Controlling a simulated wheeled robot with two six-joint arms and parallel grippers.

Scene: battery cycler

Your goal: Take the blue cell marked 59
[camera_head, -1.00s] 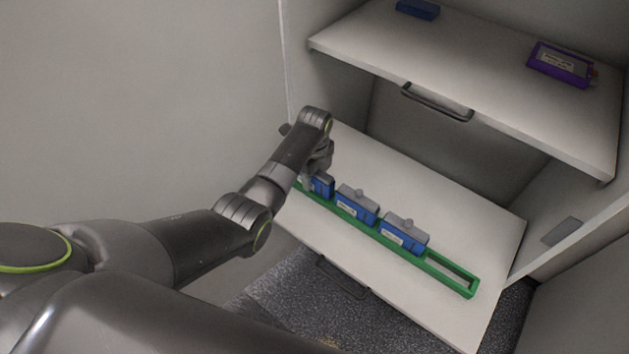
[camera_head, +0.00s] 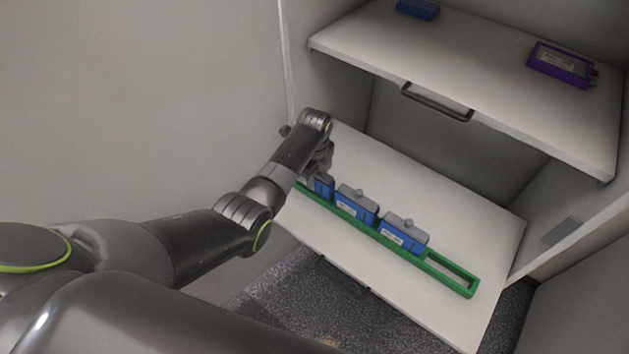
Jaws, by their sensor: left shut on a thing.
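A green rack (camera_head: 452,276) lies along the lower pull-out shelf. Two blue cells with grey tops and white labels, a middle one (camera_head: 356,205) and a right one (camera_head: 404,236), stand in it. A third blue cell (camera_head: 324,186) is at the rack's left end, partly hidden by my left arm. My left gripper (camera_head: 320,172) is at this left cell and shut on it; its fingertips are mostly hidden. The labels are too small to read, so I cannot tell which cell is marked 59. My right gripper is not in view.
The upper shelf (camera_head: 490,72) has a handle (camera_head: 437,102) and overhangs the back of the lower shelf (camera_head: 440,200). A purple case (camera_head: 559,64) and a blue block (camera_head: 417,9) lie on it. The cabinet's left wall edge stands close to my left arm. The rack's right slot is empty.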

